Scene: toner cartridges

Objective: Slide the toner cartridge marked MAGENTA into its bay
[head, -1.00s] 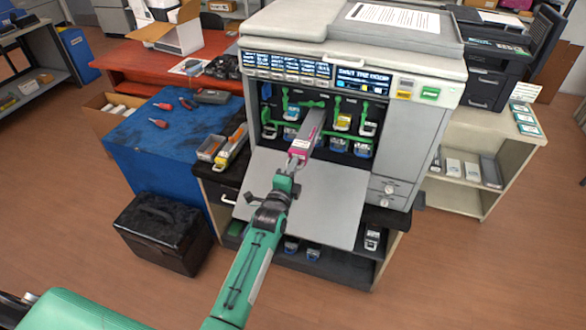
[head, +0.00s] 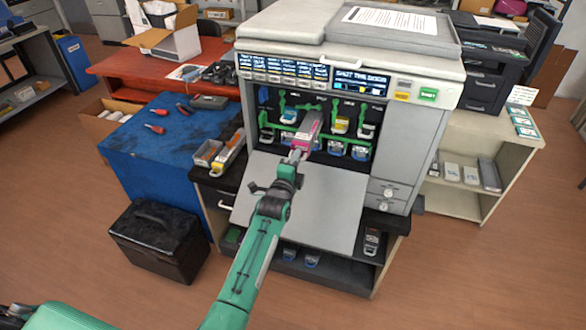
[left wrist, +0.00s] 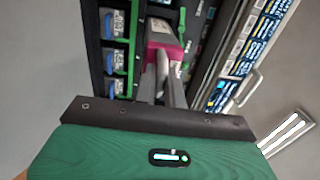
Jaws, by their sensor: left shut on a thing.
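The magenta-ended toner cartridge (head: 306,134) is grey with a pink front end, and its far part is inside the open front of the printer (head: 405,130). It also shows in the left wrist view (left wrist: 160,36). My left gripper (head: 298,155) is shut on its pink end, in front of the bays. In the left wrist view the gripper fingers (left wrist: 162,80) close on the pink end. The bay behind the cartridge is hidden by it. My right gripper is not in view.
The printer's lowered door (head: 325,205) lies below the bays. Other cartridges with blue ends (head: 336,148) and a yellow one (head: 341,124) sit in bays beside it, with green levers around. A yellow-ended cartridge (head: 228,155) lies on the stand at left.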

